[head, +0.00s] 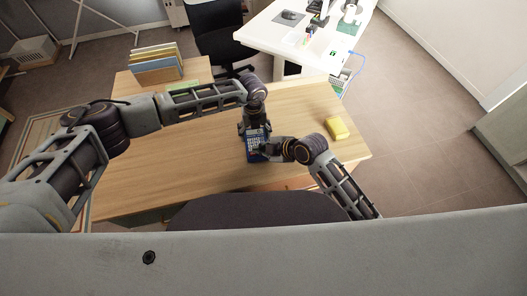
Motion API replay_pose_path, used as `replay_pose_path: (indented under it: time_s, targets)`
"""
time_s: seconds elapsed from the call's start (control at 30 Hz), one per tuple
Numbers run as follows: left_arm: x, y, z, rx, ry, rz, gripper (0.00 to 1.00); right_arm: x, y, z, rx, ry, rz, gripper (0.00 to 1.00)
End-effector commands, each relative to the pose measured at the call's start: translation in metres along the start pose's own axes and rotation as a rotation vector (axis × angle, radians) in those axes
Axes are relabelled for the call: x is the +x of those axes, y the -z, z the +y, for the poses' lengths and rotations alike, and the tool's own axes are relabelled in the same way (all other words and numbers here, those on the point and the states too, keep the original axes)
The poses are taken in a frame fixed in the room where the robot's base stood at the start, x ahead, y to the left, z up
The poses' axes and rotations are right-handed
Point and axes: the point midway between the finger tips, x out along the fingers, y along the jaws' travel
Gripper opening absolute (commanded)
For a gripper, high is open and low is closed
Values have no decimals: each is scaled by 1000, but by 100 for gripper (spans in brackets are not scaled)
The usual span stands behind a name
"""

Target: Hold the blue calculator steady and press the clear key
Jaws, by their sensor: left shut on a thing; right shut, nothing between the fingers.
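The blue calculator (253,157) lies on the wooden desk near its front edge, with its light keys facing up. My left gripper (254,132) comes from the far side and is shut on the calculator's far end. My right gripper (264,149) comes in from the right, shut and empty, with its tip over the right part of the keys. The tip hides some keys. I cannot tell whether it touches a key or which one is the clear key.
A yellow block (337,128) lies on the desk (200,185) to the right. An upright file rack (156,65) and a green item (184,87) stand at the back left. A dark chair (218,35) is behind the desk. The desk's left part is clear.

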Motion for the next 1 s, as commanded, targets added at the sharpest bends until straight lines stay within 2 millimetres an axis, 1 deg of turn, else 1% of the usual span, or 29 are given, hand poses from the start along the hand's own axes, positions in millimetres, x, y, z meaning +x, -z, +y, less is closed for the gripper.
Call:
replay_pose_path:
  time_s: [0.57, 1.0]
  targets:
    - [0, 0, 0, 0, 0, 0, 50, 0, -1, 0, 0, 1, -1, 0]
    - [0, 0, 0, 0, 0, 0, 50, -10, 6, 7, 1, 0, -1, 0]
